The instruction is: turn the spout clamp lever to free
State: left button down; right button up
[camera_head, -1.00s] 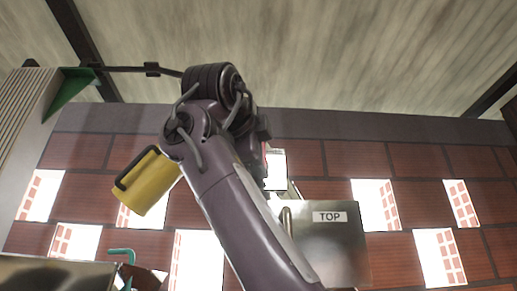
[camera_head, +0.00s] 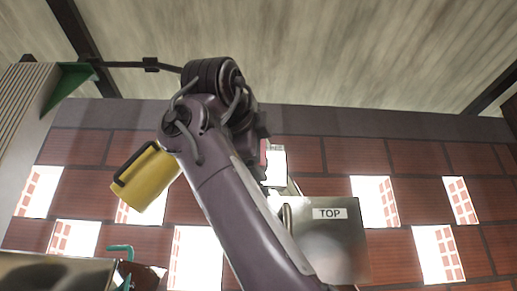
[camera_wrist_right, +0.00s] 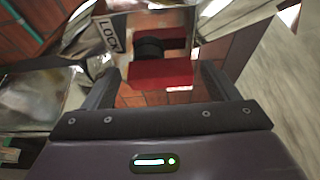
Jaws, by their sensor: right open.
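The spout clamp lever appears in the right wrist view as a red block (camera_wrist_right: 158,75) with a black round part (camera_wrist_right: 150,48) behind it. A LOCK label (camera_wrist_right: 108,34) is on shiny metal to its upper left. My right gripper (camera_wrist_right: 160,80) is open, one dark finger on each side of the red block, with a gap showing at the left; contact at the right is unclear. In the head view my right arm rises from the bottom and hides most of the gripper. A small red patch (camera_head: 264,152) shows beside the wrist. My left gripper is out of view.
A metal box labelled TOP (camera_head: 335,240) is right of my forearm. A yellow cylinder with a black handle (camera_head: 150,183) is to the left. A teal handle (camera_head: 121,249) shows at lower left above a metal edge (camera_head: 50,270). A brick wall (camera_head: 400,155) stands behind.

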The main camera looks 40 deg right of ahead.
jog(key=b+v, duration=0.1)
jog(key=v, duration=0.6)
jog(key=shift+s+a+b, duration=0.25)
jog(key=shift+a+b, duration=0.05)
jog(key=shift+d, duration=0.1)
dwell(0.3)
